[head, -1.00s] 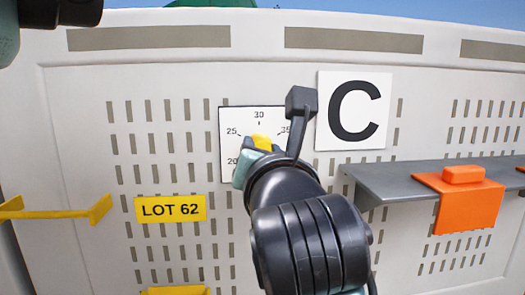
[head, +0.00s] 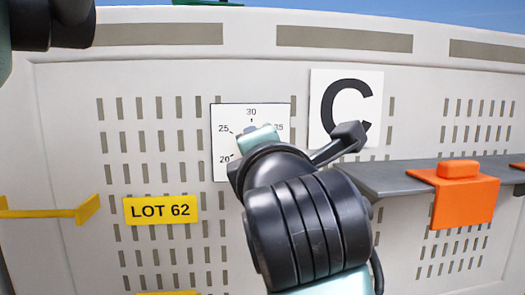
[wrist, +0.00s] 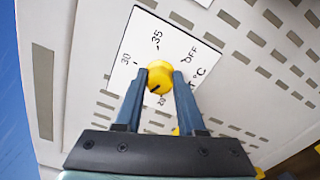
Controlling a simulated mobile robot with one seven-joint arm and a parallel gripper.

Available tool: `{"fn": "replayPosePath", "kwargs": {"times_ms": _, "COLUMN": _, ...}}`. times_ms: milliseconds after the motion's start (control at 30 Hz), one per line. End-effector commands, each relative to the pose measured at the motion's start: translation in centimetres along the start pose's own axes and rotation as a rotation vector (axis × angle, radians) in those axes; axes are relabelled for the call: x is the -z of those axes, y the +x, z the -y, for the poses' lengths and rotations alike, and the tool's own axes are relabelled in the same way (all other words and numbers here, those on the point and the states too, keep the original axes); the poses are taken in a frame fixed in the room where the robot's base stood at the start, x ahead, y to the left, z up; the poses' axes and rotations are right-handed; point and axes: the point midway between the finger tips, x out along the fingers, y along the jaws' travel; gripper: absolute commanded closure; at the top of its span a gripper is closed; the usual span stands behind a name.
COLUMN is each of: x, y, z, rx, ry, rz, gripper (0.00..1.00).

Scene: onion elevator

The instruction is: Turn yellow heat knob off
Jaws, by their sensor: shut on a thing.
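The yellow heat knob (wrist: 160,76) is on a white dial plate (wrist: 128,73) fixed to the pale slotted panel. In the wrist view it sits between the two blue fingers of my gripper (wrist: 161,84), which are shut on its sides. A dark mark shows on the knob's lower left side. The dial labels 30, 35, OFF and 20 are readable there. In the head view the dial plate (head: 221,118) shows 20, 25, 30 and part of 35. My gripper (head: 258,136) is in front of its middle and hides the knob.
A letter C sign (head: 345,138) is right of the dial. A grey shelf (head: 400,180) with an orange block and bracket (head: 462,198) juts out at right. A yellow LOT 62 label (head: 161,209) and yellow bar (head: 45,213) are at left.

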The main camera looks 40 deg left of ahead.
Motion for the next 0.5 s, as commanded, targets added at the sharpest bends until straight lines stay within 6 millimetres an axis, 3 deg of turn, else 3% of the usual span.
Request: {"fn": "replayPosePath", "kwargs": {"times_ms": 500, "x": 0.1, "y": 0.04, "z": 0.25, "rx": 0.003, "ry": 0.492, "rz": -0.001, "gripper": 1.0}}
